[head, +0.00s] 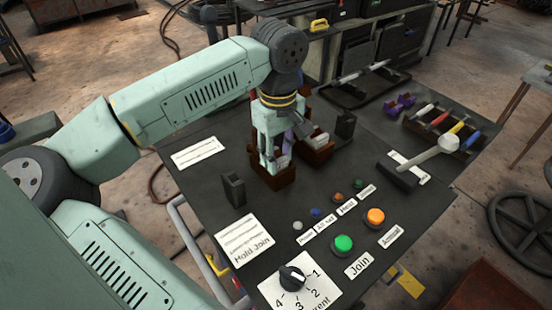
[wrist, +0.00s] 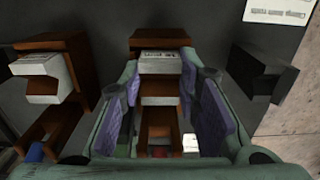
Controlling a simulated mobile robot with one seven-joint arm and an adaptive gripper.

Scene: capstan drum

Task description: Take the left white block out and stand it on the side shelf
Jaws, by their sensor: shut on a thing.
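My gripper (head: 272,160) is over the left brown holder (head: 272,181) on the dark bench top. In the wrist view its purple-padded fingers (wrist: 160,66) stand on both sides of the left white block (wrist: 160,62) and are shut on it. The block, partly hidden by a finger, also shows in the head view (head: 284,161). I cannot tell whether it still touches the holder. The right white block (head: 318,139) sits in its own brown holder; it is at the left of the wrist view (wrist: 44,80). I cannot make out the side shelf.
A dark upright post (head: 233,190) stands left of the holders, and another (head: 345,125) stands to their right. A tool tray (head: 440,130) lies at right.

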